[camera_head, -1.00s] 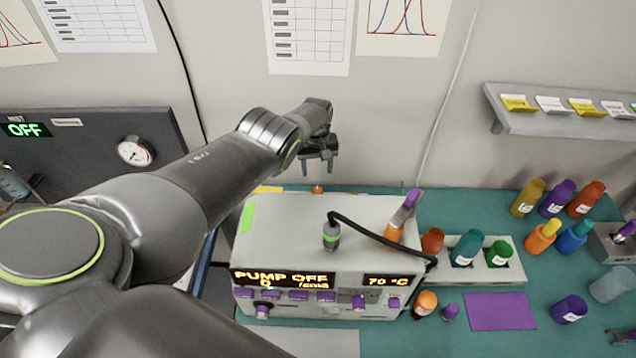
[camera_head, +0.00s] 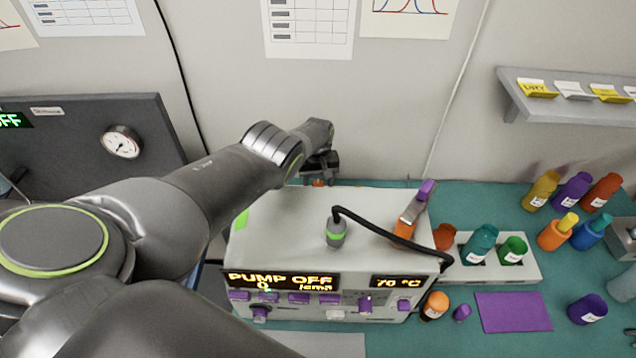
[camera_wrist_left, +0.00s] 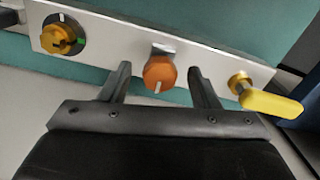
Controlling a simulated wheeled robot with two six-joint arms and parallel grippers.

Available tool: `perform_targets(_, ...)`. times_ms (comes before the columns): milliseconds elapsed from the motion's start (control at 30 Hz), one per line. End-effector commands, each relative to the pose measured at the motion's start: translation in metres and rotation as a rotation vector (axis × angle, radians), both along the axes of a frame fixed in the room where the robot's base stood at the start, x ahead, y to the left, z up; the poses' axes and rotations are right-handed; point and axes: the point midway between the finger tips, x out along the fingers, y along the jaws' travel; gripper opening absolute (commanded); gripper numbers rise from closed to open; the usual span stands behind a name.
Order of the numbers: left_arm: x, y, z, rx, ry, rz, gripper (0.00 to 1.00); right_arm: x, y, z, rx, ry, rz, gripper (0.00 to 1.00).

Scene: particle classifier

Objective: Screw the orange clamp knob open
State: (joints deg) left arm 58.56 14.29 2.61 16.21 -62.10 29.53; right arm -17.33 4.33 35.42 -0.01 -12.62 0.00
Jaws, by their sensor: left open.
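The orange clamp knob (camera_wrist_left: 160,73) has a pale mark line and sits in the middle of a light panel in the left wrist view. In the head view only a small orange bit (camera_head: 318,183) shows at the back edge of the pump box, under my left gripper (camera_head: 320,165). In the wrist view my left gripper (camera_wrist_left: 163,80) is open, with one finger on each side of the knob. Gaps show between the fingers and the knob. My right gripper cannot be made out.
On the same panel are a yellow knob (camera_wrist_left: 62,40) to the left and a yellow lever (camera_wrist_left: 270,104) to the right. The pump box (camera_head: 285,225) reads PUMP OFF and 70 °C. A black cable (camera_head: 390,237) crosses its top. Several coloured bottles stand right.

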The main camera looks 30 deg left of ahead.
Motion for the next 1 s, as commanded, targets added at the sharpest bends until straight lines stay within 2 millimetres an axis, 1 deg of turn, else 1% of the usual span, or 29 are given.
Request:
perform_targets(100,0.0000,-0.0003,0.0003,0.000,0.000,0.000,0.56,0.0030,-0.0018,0.0007,-0.002,-0.005,0.001,0.36)
perform_targets(400,0.0001,-0.0002,0.0003,0.000,0.000,0.000,0.17,0.0029,-0.0056,0.0010,-0.007,-0.004,0.003,0.36)
perform_targets(433,0.0001,-0.0001,0.0003,0.000,0.000,0.000,0.13,0.0029,-0.0056,0.0010,-0.007,-0.004,0.003,0.36)
perform_targets(467,0.0001,-0.0001,0.0003,0.000,0.000,0.000,0.11,0.0029,-0.0055,0.0010,-0.007,-0.004,0.003,0.36)
perform_targets(767,0.0003,0.0000,0.0002,0.001,-0.001,0.042,0.11,0.0029,-0.0053,0.0008,-0.007,-0.004,0.003,0.36)
perform_targets(1000,0.0008,-0.0004,0.0002,0.000,-0.001,0.183,0.11,0.0030,-0.0051,0.0004,-0.007,-0.004,0.003,0.36)
